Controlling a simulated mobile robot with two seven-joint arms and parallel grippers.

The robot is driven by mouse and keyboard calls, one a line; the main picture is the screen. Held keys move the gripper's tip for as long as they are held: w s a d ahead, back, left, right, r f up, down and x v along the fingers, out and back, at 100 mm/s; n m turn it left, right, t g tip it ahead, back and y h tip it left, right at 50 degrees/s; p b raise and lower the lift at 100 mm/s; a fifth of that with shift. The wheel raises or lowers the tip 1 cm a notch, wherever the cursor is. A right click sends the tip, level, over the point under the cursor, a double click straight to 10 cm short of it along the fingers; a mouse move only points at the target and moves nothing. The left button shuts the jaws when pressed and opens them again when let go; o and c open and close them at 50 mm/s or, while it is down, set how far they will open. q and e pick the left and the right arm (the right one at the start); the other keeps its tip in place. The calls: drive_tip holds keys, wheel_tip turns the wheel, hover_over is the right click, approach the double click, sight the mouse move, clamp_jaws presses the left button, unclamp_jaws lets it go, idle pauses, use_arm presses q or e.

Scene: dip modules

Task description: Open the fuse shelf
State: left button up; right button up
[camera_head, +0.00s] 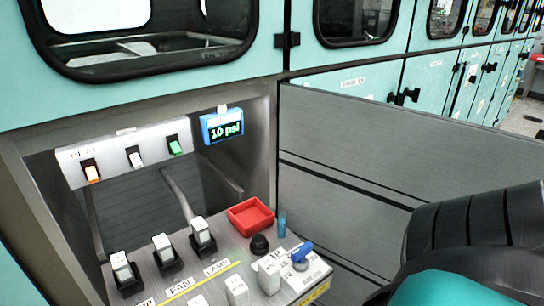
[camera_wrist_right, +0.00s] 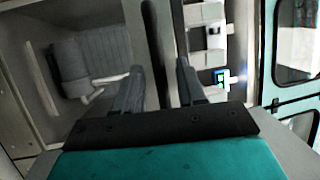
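The open cabinet bay holds a sloped grey shelf (camera_head: 215,265) with several white plug modules on it, labelled FAN and LAMP among others. I cannot tell for sure whether this is the fuse shelf. Above it, a white switch panel (camera_head: 125,152) carries three rocker switches, orange, white and green. My right gripper (camera_wrist_right: 160,68) shows in the right wrist view with its two fingers apart. A dark upright strip shows between them, and I cannot tell whether they touch it. In the head view only my right arm shows, at lower right; its fingers are hidden. My left gripper is not in view.
A blue display (camera_head: 222,127) reads 10 psi; it also shows in the right wrist view (camera_wrist_right: 221,78). A red tray (camera_head: 250,217), black knob (camera_head: 259,244) and blue-handled valve (camera_head: 300,256) are on the shelf. A grey panel (camera_head: 360,150) stands right of the bay. Teal cabinets line the back.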

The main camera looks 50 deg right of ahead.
drive_tip(key=b+v, duration=0.1)
drive_tip(key=v, duration=1.2)
